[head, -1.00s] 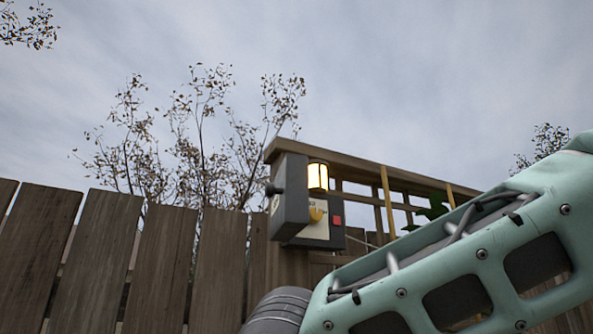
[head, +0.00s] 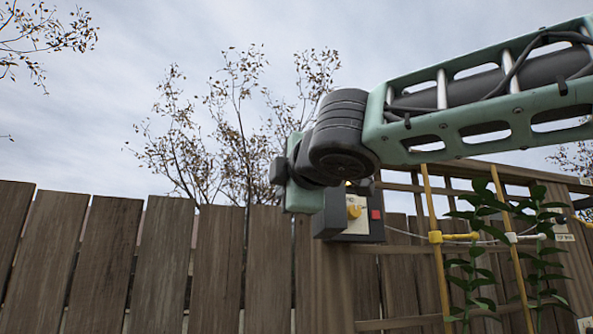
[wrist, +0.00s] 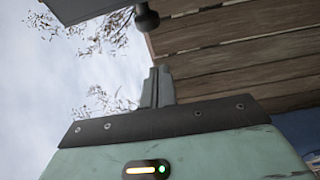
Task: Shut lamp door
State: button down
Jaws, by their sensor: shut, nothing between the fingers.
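The lamp box (head: 359,227) is fixed at the fence post in the head view. Its pale face carries a yellow knob (head: 354,211) and a red square (head: 376,215). The grey door (head: 329,217) stands open on the box's left side; my arm hides its upper part and most of the lamp. In the wrist view, the door (wrist: 88,7) shows at the top left with its dark round knob (wrist: 147,18). My gripper (wrist: 157,72) is shut and empty, below that knob in the picture; I cannot tell the gap between them. In the head view my wrist hides the fingers.
A wooden plank fence (head: 165,265) runs behind the box; it fills the right of the wrist view. A trellis with yellow poles (head: 436,250) and climbing plants (head: 480,265) stands to the right. Open sky lies above the fence on the left.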

aim_at(327, 223)
jog(key=shift+w+d+p, duration=1.1)
jog(key=shift+w+d, duration=0.3)
jog(key=shift+d, duration=0.05)
jog(key=shift+d, duration=0.1)
